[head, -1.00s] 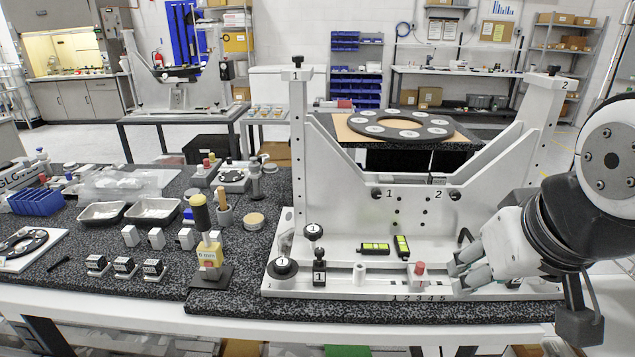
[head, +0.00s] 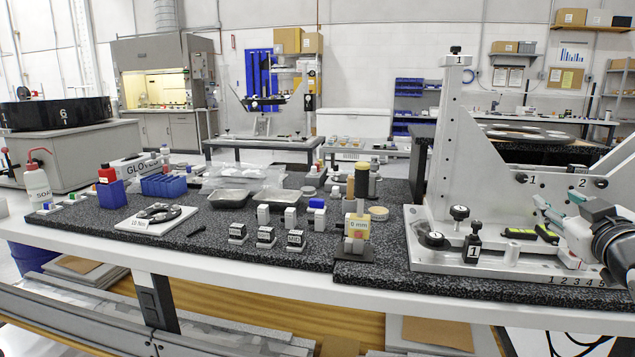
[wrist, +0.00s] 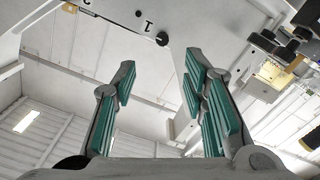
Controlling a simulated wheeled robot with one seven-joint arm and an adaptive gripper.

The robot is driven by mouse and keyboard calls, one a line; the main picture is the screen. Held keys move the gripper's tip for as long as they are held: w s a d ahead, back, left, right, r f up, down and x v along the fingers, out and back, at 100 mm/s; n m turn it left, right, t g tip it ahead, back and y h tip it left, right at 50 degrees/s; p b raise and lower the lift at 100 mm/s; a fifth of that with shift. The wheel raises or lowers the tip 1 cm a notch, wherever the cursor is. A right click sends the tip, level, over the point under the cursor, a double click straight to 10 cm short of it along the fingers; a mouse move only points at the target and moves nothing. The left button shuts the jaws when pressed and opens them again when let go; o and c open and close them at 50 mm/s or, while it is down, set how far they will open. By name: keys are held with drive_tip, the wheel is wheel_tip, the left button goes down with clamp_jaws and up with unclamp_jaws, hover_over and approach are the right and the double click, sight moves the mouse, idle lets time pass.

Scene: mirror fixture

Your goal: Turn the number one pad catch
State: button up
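The white mirror fixture (head: 471,172) stands at the right in the head view. Several black parts on it bear a 1: a round knob (head: 459,212), a round pad (head: 432,239) at the base's left corner, a small upright catch-like block (head: 473,247) beside it, and a knob (head: 522,179) on the plate. I cannot tell for sure which is the number one pad catch. My gripper (head: 557,204) is at the right, in front of the fixture and apart from these parts. In the wrist view my gripper (wrist: 158,72) is open and empty, its teal-padded fingers pointing up past the plate's edge.
Two yellow-green levels (head: 518,232) lie on the fixture base near my gripper. A yellow 6 mm gauge (head: 357,228) stands left of the fixture.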

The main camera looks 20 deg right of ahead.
sight(524, 180)
drive_tip(key=x, duration=0.6)
drive_tip(key=b+x, duration=0.1)
drive_tip(key=x, duration=0.6)
drive_tip(key=shift+w+r, duration=0.15)
drive_tip(key=shift+w, duration=0.3)
clamp_jaws()
